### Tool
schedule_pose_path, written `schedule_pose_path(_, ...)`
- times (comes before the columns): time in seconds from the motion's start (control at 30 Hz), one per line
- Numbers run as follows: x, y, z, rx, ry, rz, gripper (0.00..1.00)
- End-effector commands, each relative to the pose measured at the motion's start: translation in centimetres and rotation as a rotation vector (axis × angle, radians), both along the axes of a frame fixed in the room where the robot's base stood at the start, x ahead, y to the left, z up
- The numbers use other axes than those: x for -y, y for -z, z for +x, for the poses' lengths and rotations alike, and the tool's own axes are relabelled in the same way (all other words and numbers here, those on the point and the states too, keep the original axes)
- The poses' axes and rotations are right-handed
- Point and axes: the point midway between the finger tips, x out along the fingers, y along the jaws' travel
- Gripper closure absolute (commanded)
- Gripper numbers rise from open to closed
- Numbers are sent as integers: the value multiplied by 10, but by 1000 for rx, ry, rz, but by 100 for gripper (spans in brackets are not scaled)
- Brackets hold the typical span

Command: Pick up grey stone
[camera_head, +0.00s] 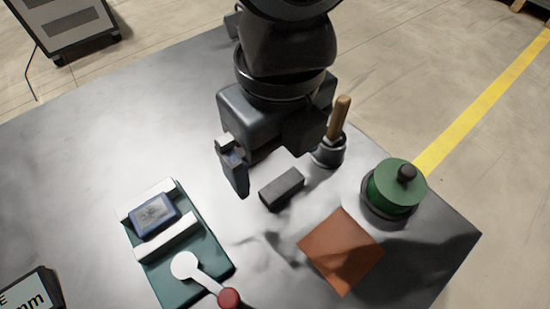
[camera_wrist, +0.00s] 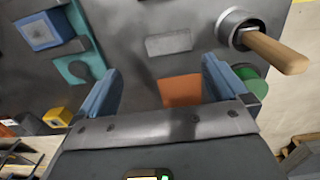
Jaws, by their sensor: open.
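The grey stone (camera_head: 282,188) is a small rectangular dark grey block lying flat on the metal table, in the middle of the head view. In the wrist view the grey stone (camera_wrist: 168,43) lies above the gap between the fingertips, with clear table around it. My gripper (camera_wrist: 161,70) is open and empty, its two blue-grey fingers apart. In the head view one finger hangs to the left of and behind the stone, apart from it; the other is mostly hidden by my gripper body.
A dark cup with a wooden handle (camera_head: 339,115) stands close behind the stone on the right. An orange-brown square (camera_head: 341,250) and a green lidded pot (camera_head: 396,186) are to the right. A green fixture (camera_head: 205,254) with a blue block (camera_head: 154,214) is on the left.

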Motion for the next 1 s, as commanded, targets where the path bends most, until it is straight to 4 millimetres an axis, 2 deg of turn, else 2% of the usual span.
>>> schedule_pose_path(0.1,6,6,2,3,-4,-24,0)
schedule_pose_path(0.37,7,31,3,2,-4,-21,0)
schedule_pose_path(0.7,10,74,7,1,-4,-20,0)
schedule_pose_path(1.0,10,78,7,3,-4,-19,0)
